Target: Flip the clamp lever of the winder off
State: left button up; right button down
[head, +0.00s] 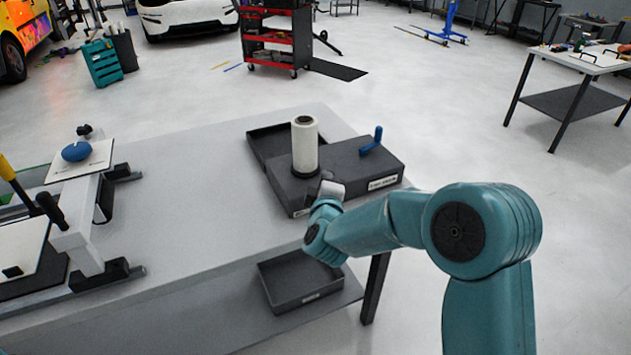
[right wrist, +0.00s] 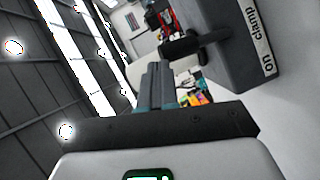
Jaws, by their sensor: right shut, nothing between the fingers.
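The winder is a dark grey box (head: 345,163) on the table, with a white roll (head: 305,145) upright on it and a blue handle (head: 372,142) at its right. In the right wrist view, a black lever (right wrist: 193,43) sticks out from the box side (right wrist: 222,62), beside a label reading "on" and "clamp" (right wrist: 258,36). My right gripper (right wrist: 157,85) is shut and empty, its fingertips just below the lever in the picture; contact cannot be told. In the head view my right wrist is at the box's near side and hides that part. My left gripper is not in view.
An open dark tray (head: 267,143) lies behind the winder. Another tray (head: 300,283) sits on the lower shelf. A grey stand with a blue pad (head: 76,151) is at the table's left. The middle of the tabletop (head: 195,190) is clear.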

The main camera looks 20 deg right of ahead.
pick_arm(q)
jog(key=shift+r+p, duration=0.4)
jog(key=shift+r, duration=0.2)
pick_arm(e)
jog(key=shift+w+d+f+m+g+y, duration=0.1)
jog(key=shift+d+m+g+y, duration=0.15)
jog(key=shift+d+m, duration=0.45)
jog(key=shift+s+d+f+m+g+y, duration=0.15)
jog(key=shift+d+m+y, duration=0.15)
jog(key=shift+d, duration=0.7)
jog(key=shift+w+d+f+m+g+y, duration=0.2)
jog(key=shift+d+m, duration=0.3)
jog(key=shift+d, duration=0.35)
jog(key=shift+d+r, duration=0.1)
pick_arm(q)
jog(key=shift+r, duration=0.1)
pick_arm(e)
jog(key=shift+r, duration=0.1)
